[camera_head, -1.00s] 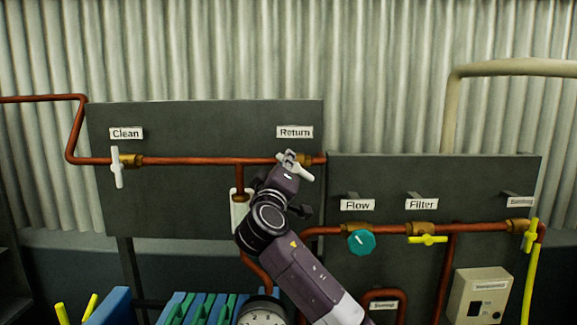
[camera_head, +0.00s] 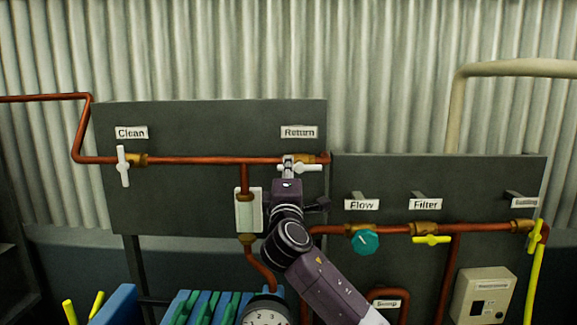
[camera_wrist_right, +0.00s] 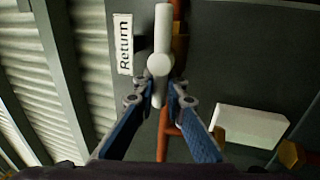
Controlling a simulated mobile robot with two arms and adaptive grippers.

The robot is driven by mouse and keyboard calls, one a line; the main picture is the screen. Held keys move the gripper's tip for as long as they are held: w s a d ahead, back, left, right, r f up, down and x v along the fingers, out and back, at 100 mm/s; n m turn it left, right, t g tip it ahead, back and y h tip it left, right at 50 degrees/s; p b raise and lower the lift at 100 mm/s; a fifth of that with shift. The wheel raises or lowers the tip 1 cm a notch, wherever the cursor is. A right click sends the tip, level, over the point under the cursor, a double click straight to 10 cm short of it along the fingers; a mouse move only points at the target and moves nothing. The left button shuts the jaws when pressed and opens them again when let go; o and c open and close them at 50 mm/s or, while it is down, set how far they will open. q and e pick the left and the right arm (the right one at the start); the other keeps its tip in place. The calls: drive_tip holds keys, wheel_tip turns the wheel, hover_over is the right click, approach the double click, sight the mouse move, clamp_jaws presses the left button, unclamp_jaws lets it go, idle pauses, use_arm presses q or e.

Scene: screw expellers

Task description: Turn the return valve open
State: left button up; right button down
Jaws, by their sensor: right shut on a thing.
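The return valve (camera_head: 308,168) has a white bar handle under the "Return" label (camera_head: 299,132). Its handle lies about level, along the copper pipe, in the head view. In the right wrist view the white handle (camera_wrist_right: 162,28) lines up with the pipe, with its round hub just ahead of the fingertips. My right gripper (camera_head: 288,170) is at the handle's left part and partly hides it. In the right wrist view my right gripper (camera_wrist_right: 160,90) is shut on the handle's near arm, one finger on each side. My left gripper is not in view.
The clean valve (camera_head: 123,166) at the left has an upright white handle. A white-cased fitting (camera_head: 247,211) hangs just left of my right arm. The teal flow knob (camera_head: 364,242) and yellow filter valve (camera_head: 431,240) are at the right. A round gauge (camera_head: 265,316) is below.

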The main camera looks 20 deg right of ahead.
drive_tip(key=shift+f, duration=0.2)
drive_tip(key=c, duration=2.3)
unclamp_jaws()
drive_tip(key=o, duration=0.3)
drive_tip(key=shift+r, duration=0.1)
drive_tip(key=shift+o, duration=0.2)
drive_tip(key=v, duration=1.2)
